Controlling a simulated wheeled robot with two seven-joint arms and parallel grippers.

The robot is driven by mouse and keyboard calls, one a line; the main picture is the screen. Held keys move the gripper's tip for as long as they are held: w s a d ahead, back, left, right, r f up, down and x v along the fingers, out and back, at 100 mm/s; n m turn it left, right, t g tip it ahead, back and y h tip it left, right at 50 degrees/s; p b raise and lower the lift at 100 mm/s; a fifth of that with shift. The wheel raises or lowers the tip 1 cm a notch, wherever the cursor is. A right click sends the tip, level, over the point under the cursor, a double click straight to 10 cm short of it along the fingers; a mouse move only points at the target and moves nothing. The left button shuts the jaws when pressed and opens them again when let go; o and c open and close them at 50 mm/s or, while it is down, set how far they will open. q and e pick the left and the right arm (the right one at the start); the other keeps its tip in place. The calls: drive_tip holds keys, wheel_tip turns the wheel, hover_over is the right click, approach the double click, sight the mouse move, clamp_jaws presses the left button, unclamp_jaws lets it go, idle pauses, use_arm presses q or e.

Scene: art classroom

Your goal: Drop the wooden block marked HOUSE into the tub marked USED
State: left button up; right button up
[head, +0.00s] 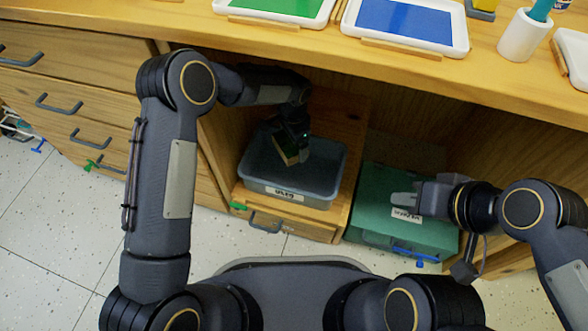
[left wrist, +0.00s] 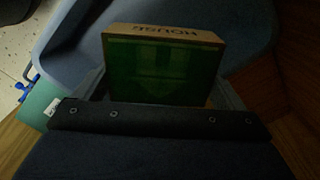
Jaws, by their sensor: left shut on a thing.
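The wooden block (head: 287,152) is held by my left gripper (head: 291,145) over the grey-blue tub (head: 342,160). In the left wrist view the block (left wrist: 165,70) shows a green face with a faint house shape, and HOUSE is printed on its wooden edge. The left gripper is shut on it. The tub's front label (head: 285,193) appears to read USED, upside down. The tub (left wrist: 75,65) also surrounds the block in the left wrist view. My right gripper (head: 398,203) is over the green box to the right; its jaw gap is not clear.
The tub stands on a wooden drawer unit (head: 338,205) under the worktop (head: 300,40). A green box (head: 375,215) with a partly covered label is beside it. Paint trays (head: 410,25) and a white cup (head: 523,38) stand on top. Drawers (head: 75,95) are at left.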

use_arm(q)
drive_tip(key=shift+f+b, duration=1.1)
drive_tip(key=shift+f, duration=0.9)
drive_tip(key=o, duration=0.8)
drive_tip(key=shift+r+p, duration=1.9)
drive_tip(key=shift+r, duration=2.05)
drive_tip(key=shift+r, duration=0.15)
